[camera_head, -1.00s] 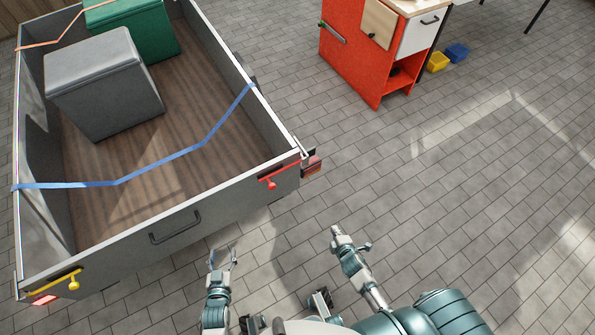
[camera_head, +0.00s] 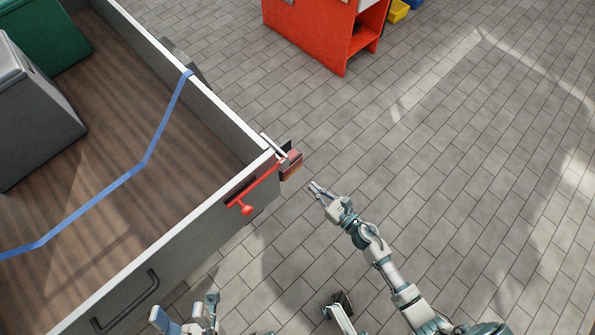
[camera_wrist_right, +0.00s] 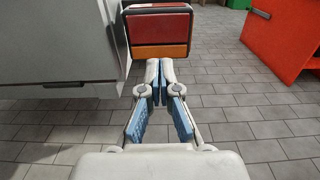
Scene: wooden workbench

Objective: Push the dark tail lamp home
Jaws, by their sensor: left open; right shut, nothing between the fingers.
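The dark tail lamp (camera_head: 291,165) sits at the near right corner of the grey trailer (camera_head: 215,215). In the right wrist view the lamp (camera_wrist_right: 158,30) shows a dark red upper part and an orange lower strip. My right gripper (camera_head: 314,187) is shut and empty, just right of and below the lamp in the head view. In the right wrist view its closed fingertips (camera_wrist_right: 160,65) point at the lamp's lower edge; whether they touch it I cannot tell. My left gripper (camera_head: 188,312) is open and empty at the bottom, near the tailgate.
A blue strap (camera_head: 145,160) crosses the trailer, which holds a grey box (camera_head: 30,115) and a green box (camera_head: 40,30). A red cabinet (camera_head: 310,30) stands behind. The paved floor to the right is clear.

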